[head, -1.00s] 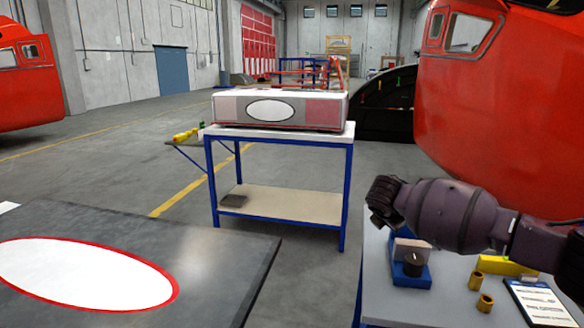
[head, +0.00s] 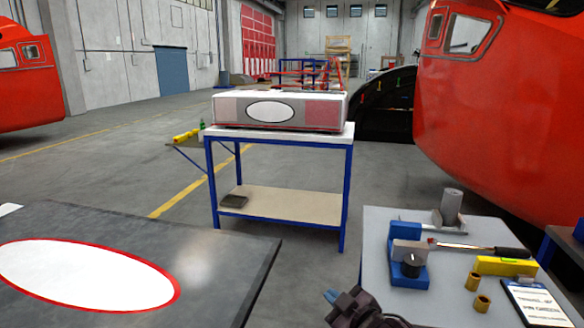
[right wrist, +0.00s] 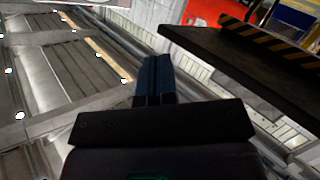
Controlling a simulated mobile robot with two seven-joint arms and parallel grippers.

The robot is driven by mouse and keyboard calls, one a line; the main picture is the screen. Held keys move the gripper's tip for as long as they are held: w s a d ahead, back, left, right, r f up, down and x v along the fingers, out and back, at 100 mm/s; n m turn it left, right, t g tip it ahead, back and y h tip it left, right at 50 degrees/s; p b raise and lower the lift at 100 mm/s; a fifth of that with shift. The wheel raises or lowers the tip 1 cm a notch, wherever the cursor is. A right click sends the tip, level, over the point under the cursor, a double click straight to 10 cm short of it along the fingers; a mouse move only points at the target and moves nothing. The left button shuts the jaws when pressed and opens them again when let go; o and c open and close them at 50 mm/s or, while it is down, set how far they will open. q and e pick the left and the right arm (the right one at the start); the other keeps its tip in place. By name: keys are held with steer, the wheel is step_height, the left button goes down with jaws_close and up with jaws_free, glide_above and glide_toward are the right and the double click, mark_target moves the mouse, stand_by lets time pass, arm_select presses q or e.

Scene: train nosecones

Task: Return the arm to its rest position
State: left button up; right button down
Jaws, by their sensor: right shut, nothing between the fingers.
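My right gripper (head: 332,296) is low at the bottom centre of the head view, in front of the grey tool table's left edge. Its blue fingers are together with nothing between them. The shut fingers also show in the right wrist view (right wrist: 154,78), clear of any object. Most of my right arm is below the picture edge. My left gripper is not in the head view.
A dark panel (head: 215,240) lies left. A red nosecone (head: 500,110) stands right.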

steer(key=s+d+f+m+h, duration=0.2)
steer(key=s+d+f, duration=0.4)
steer(key=s, duration=0.4)
steer(key=s+d+f+m+g+h, duration=0.1)
steer(key=s+d+f+m+h, duration=0.2)
steer(key=s+d+f, duration=0.3)
steer(key=s+d+f+m+g+h, duration=0.1)
steer(key=s+d+f+m, duration=0.4)
steer(key=s, duration=1.1)
step_height(320, 180, down, 2)
steer(key=shift+d+h+p, duration=0.4)
steer(key=shift+d+h, duration=0.25)
steer(key=shift+h, duration=0.05)
